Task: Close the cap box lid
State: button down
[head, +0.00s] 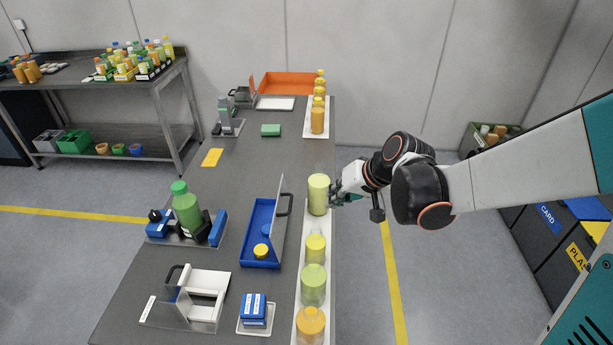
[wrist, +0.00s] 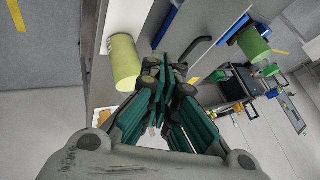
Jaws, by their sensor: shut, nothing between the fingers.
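The blue cap box (head: 260,262) stands on the table in the head view, with yellow caps in its near part. Its grey lid (head: 277,222) stands up along the box's right side, open, with a black handle (head: 289,204) facing right. My gripper (head: 336,195) is shut and empty, to the right of the lid beside a yellow-green container, and apart from the lid. In the wrist view my gripper (wrist: 165,82) has its fingers together. The black handle (wrist: 196,50) shows just beyond the fingertips, and part of the blue box (wrist: 166,25) shows behind.
The yellow-green container (head: 318,194) stands between my gripper and the lid, on a white strip with several other containers. A green bottle (head: 187,208) in a blue-and-black holder stands left of the box. A white open fixture (head: 205,283) sits nearer.

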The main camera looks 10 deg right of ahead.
jog(key=w+a+f+b, duration=0.4)
jog(key=w+a+f, duration=0.1)
jog(key=a+f, duration=0.2)
jog(key=shift+a+f, duration=0.3)
jog(key=shift+a, duration=0.2)
